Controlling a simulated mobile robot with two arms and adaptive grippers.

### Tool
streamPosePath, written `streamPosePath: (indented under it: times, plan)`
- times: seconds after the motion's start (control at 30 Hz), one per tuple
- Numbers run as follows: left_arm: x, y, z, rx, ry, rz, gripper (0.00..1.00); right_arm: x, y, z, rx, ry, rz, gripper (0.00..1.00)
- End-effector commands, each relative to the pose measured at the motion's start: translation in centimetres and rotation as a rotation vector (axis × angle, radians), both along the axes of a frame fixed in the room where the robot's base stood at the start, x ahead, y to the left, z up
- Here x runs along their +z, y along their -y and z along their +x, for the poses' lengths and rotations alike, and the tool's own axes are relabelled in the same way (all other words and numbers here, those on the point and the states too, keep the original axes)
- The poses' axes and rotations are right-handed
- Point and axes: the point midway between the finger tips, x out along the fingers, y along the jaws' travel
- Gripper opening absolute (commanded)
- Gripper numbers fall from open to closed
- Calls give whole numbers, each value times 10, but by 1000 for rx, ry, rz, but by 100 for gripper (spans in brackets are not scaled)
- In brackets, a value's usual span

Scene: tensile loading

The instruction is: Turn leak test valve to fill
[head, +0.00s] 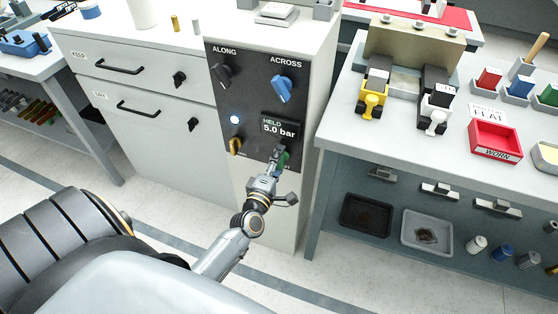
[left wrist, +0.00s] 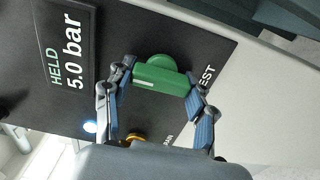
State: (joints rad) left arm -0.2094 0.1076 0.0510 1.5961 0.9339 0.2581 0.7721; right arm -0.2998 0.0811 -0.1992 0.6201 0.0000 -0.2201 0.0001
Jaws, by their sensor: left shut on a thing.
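The leak test valve is a green handle (head: 284,157) at the lower right of a dark control panel (head: 222,105). In the left wrist view the green handle (left wrist: 160,80) has a pale mark and sits beside a label of which "EST" shows. My left gripper (head: 277,162) is at the handle; in the left wrist view its blue-padded fingers (left wrist: 160,88) are shut on the handle's two ends. The panel display (head: 280,128) reads "HELD 5.0 bar". In the head view the gripper partly hides the handle and its labels. My right gripper is out of view.
A yellow knob (head: 236,146), a lit white lamp (head: 235,120), a dark ALONG knob (head: 222,75) and a blue ACROSS knob (head: 283,88) share the panel. Drawers stand left. A bench (head: 395,130) with clamps and a red tray (head: 495,139) stands right. Floor is clear between.

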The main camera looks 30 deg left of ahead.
Motion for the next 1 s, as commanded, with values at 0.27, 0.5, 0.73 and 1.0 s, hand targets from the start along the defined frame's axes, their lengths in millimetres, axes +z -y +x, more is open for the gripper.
streamPosePath:
  times: [0.27,0.5,0.73,1.0]
  plan:
    - [0,0,0,0,0,-4,24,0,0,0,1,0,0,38]
    - [0,0,0,0,0,-3,79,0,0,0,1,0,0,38]
    - [0,0,0,0,0,-3,79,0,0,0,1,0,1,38]
    - [-2,4,-18,0,-2,-3,79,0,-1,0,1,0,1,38]
